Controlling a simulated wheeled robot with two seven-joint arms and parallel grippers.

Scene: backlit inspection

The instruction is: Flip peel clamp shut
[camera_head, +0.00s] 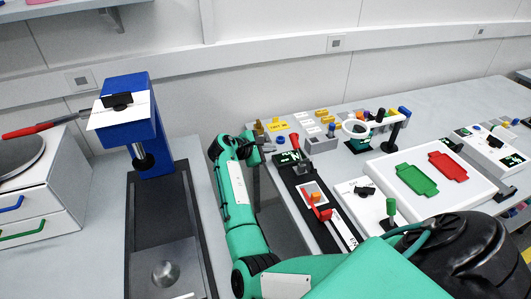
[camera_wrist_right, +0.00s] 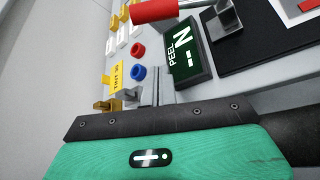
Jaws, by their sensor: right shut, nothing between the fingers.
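The peel tester (camera_head: 338,228) is a black rail base with a white plate, on the bench right of my right arm. An orange block and a red-handled lever (camera_head: 325,213), which looks like the clamp handle, sit on it. Its display (camera_head: 288,158) is at the far end; in the wrist view the display (camera_wrist_right: 185,48) reads "PEEL --N". A red cylindrical handle (camera_wrist_right: 154,10) shows beside it at the top, with a metal block. My right gripper (camera_head: 267,144) is shut and empty, beside the display end, apart from the lever. My left gripper is out of view.
To the right lies a white panel with green and red plates (camera_head: 448,165). A blue press (camera_head: 130,110) stands left. A gap separates the benches under my arm.

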